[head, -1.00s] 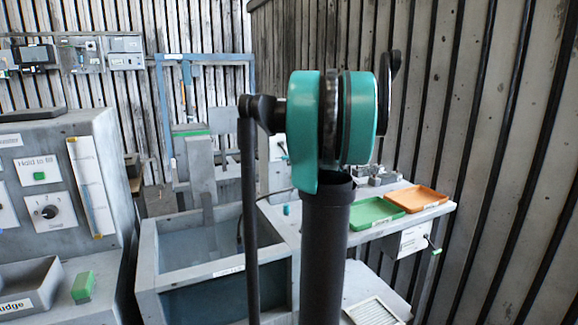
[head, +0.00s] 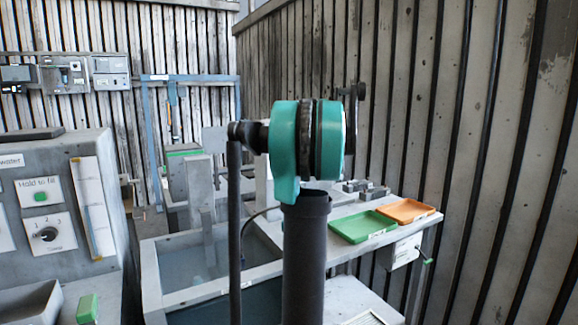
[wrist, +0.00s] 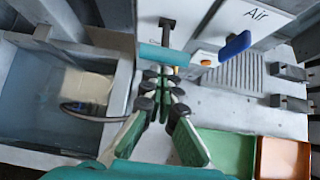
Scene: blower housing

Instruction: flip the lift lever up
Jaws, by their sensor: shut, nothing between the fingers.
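My gripper (wrist: 158,78) is shut and empty in the wrist view, its dark-jointed fingers drawn together. A short teal bar (wrist: 162,58) lies just beyond the fingertips; I cannot tell if they touch. Past it, a dark T-shaped handle (wrist: 168,23) stands against a pale panel. A blue lever (wrist: 235,46) sits to the right, below the "Air" label. No lift label is readable, so I cannot tell which of these is the lift lever. In the head view my arm hides the gripper and this panel area. A green-tipped lever (head: 425,260) sticks out of the white box below the bench.
A grey basin (wrist: 62,95) with a dark hose lies left of the gripper. A green tray (head: 362,227) and an orange tray (head: 404,211) lie on the bench at right. A ribbed plate (wrist: 228,76) and metal blocks (wrist: 290,72) are near. A control console (head: 55,180) stands left.

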